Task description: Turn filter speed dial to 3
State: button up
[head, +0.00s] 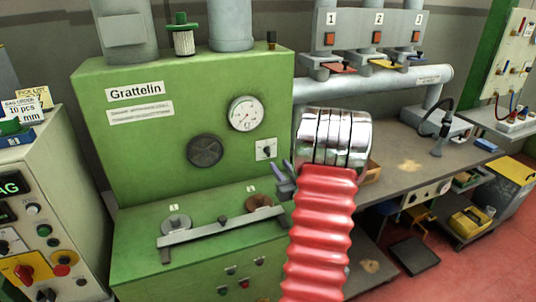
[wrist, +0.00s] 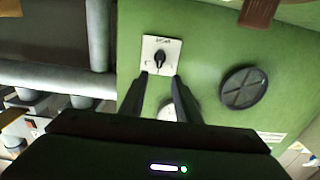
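A small black knob on a white square plate (head: 266,149) sits on the green Grattelin machine's upright face, right of the black round disc. In the wrist view the same knob (wrist: 160,59) appears upside down with a pointer-shaped grip; its lettering is too small to read. I cannot confirm that it is the filter speed dial, nor read its setting. My gripper (wrist: 160,77) is open, its two dark fingers apart and nothing between them. The fingertips are near the plate's edge in the wrist view, apart from the knob. In the head view my gripper (head: 281,175) is mostly hidden behind my red-sleeved arm.
A pressure gauge (head: 245,113) and the black disc (head: 205,150) are left of the knob. A metal bar (head: 222,229) crosses the green ledge below. A grey pipe (head: 380,80) runs behind at right. A workbench (head: 425,150) stands right; a control panel (head: 45,210) stands left.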

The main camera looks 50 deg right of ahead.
aim_at(268, 151)
jog(key=x, duration=1.1)
jog(key=shift+c, duration=0.5)
jog(key=c, duration=0.6)
jog(key=shift+a, duration=0.35)
jog(key=shift+c, duration=0.2)
jog(key=shift+w+d, duration=0.1)
jog(key=shift+d, duration=0.1)
